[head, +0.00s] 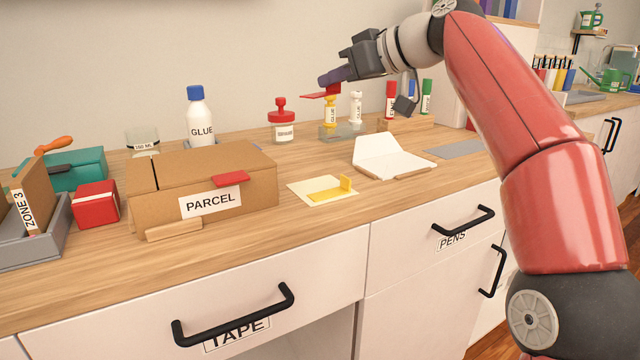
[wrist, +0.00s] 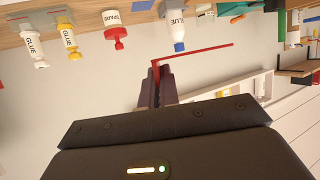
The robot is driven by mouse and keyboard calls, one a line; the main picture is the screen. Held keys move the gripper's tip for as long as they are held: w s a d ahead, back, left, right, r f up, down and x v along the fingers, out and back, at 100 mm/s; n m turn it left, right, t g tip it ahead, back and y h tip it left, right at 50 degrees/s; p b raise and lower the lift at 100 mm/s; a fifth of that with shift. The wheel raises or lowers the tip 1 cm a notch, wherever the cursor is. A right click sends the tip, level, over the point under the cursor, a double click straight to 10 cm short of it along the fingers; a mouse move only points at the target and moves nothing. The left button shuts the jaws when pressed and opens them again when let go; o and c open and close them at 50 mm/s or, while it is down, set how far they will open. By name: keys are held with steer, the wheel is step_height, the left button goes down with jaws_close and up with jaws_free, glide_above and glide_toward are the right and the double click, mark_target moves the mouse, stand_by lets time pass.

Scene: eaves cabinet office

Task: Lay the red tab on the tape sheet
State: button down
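My gripper (head: 328,79) is shut on a thin red L-shaped tab (head: 314,96), high above the back of the worktop. In the wrist view, the red tab (wrist: 205,52) sticks out sideways from between the dark fingers (wrist: 154,88). The pale yellow tape sheet (head: 310,199) lies on the worktop, below and in front of the gripper. A yellow tab (head: 328,193) with an upstanding end lies on the sheet. A separate flat red piece (head: 231,178) lies on the front top edge of the parcel box.
The parcel box (head: 175,172) stands left of the sheet. An open white folder (head: 392,158) lies right of it. A red-capped jar (head: 283,128), glue bottles (head: 200,125) and glue sticks stand along the back, near my gripper. Bare wood shows in front of the sheet.

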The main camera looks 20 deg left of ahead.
mark_target(334, 183)
step_height(334, 183, down, 17)
steer(key=b, duration=0.7)
steer(key=c, duration=1.6)
jaws_free()
steer(key=shift+c, duration=0.2)
steer(key=shift+d, duration=0.1)
steer(key=b+v, duration=0.1)
steer(key=v, duration=1.1)
steer(key=shift+r, duration=0.15)
